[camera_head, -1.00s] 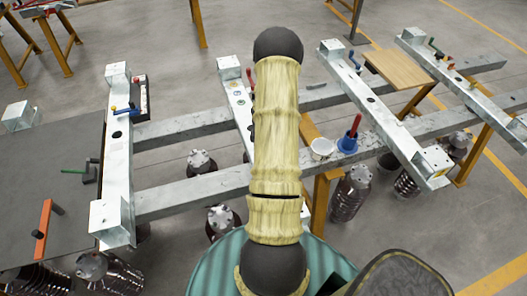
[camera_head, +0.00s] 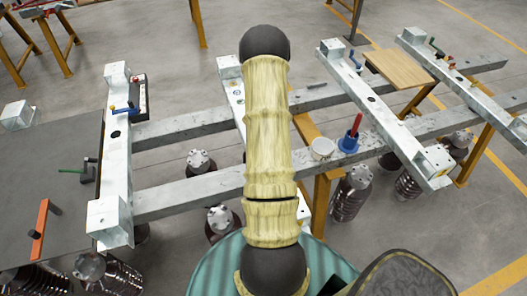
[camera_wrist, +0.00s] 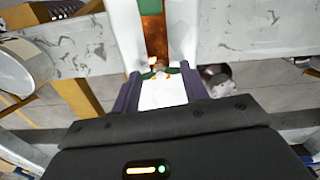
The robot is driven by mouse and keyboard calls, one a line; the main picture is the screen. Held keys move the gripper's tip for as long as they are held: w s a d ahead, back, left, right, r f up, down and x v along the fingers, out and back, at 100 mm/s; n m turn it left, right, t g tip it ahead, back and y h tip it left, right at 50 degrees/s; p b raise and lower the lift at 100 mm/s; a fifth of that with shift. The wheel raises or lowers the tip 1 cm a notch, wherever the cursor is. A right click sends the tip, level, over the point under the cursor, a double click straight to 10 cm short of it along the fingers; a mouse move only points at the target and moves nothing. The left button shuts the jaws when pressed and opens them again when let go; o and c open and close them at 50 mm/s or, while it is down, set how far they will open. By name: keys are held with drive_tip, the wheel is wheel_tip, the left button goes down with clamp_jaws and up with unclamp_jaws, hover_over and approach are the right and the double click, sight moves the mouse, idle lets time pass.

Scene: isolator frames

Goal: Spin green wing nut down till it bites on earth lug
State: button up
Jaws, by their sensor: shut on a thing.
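In the wrist view, my gripper (camera_wrist: 159,72) has its two dark purple fingers close around a small piece with green edges, which looks like the green wing nut (camera_wrist: 173,71). Bright glints and the fingers hide much of its shape. Just beyond it, a copper-coloured strip (camera_wrist: 154,36), likely the earth lug, runs up between two pale metal faces. Whether the nut touches the strip cannot be told. In the head view, my yellow-sleeved arm hides my gripper and the nut.
A galvanised frame of long beams (camera_head: 190,197) spans the head view. A blue cup (camera_head: 348,143) with a red handle and a white cup (camera_head: 322,149) stand to the right of my arm. A dark table (camera_head: 40,150) is at left. Dark ribbed insulators (camera_head: 350,195) stand below.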

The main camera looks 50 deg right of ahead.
drive_tip(key=m, duration=0.5)
drive_tip(key=shift+m+b, duration=0.3)
drive_tip(key=m, duration=1.1)
drive_tip(key=shift+r+m+p, duration=0.1)
drive_tip(key=shift+m+p, duration=0.2)
drive_tip(key=shift+m, duration=0.1)
drive_tip(key=m+p, duration=0.1)
drive_tip(key=m, duration=0.5)
drive_tip(key=shift+p, duration=0.35)
drive_tip(key=m+p, duration=0.1)
drive_tip(key=m, duration=0.3)
drive_tip(key=shift+w+r, duration=0.1)
drive_tip(key=m+p, duration=0.1)
drive_tip(key=m, duration=0.2)
drive_tip(key=shift+m+p, duration=0.3)
drive_tip(key=shift+p, duration=0.1)
drive_tip(key=m+p, duration=0.1)
drive_tip(key=m, duration=0.2)
drive_tip(key=shift+m, duration=0.3)
drive_tip(key=m+p, duration=0.2)
drive_tip(key=m, duration=0.1)
drive_tip(key=shift+m, duration=0.3)
drive_tip(key=m+p, duration=0.1)
drive_tip(key=m, duration=0.3)
drive_tip(key=shift+m+p, duration=0.3)
drive_tip(key=shift+d+m+p, duration=0.1)
drive_tip(key=shift+m+p, duration=0.35)
drive_tip(key=shift+m, duration=1.25)
